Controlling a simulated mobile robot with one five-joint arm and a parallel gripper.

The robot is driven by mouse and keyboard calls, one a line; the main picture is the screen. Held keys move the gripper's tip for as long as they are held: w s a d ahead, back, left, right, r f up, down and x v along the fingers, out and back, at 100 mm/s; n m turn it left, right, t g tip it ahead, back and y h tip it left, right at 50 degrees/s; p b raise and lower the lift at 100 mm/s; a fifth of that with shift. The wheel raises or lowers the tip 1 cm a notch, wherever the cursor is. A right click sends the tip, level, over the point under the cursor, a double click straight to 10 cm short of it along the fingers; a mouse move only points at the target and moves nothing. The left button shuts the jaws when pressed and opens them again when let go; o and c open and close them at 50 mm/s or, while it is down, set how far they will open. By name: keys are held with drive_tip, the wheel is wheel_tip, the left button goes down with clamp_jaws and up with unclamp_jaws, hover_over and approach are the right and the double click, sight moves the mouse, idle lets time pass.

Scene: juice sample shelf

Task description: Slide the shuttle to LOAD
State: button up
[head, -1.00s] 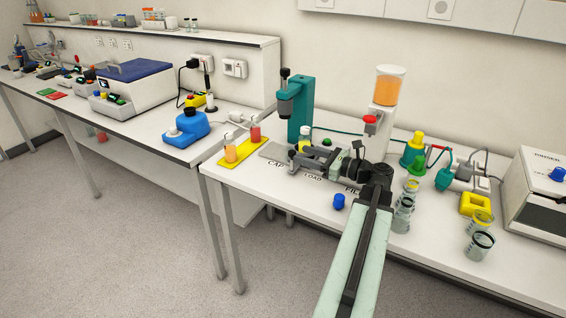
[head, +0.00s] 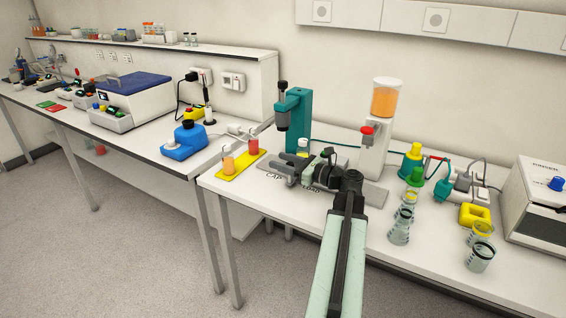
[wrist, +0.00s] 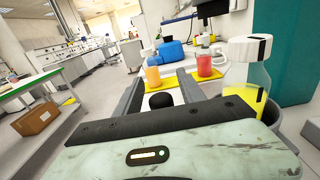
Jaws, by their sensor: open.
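The shuttle's grey cup-shaped holder (wrist: 285,127) shows at the right of the wrist view. It carries an upright bottle (wrist: 262,78) with a white cap and yellow juice. In the head view the bottle (head: 302,146) stands near the teal press, mostly hidden below by my gripper. A black knob (wrist: 161,101) stands between my fingers in the wrist view, with no clear contact. My gripper (head: 276,174) is open and points left over the track plate (head: 374,195). The CAP lettering shows near my fingertips; LOAD is partly covered and FILL is hidden by my arm.
A teal press (head: 296,115) and a white juice dispenser (head: 378,130) stand behind the track. A yellow tray (head: 236,174) with two small juice bottles lies left of my fingers. Clear cups (head: 401,225) stand right of my arm, close to the bench's front edge.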

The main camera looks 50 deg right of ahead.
clamp_jaws()
idle(1.3)
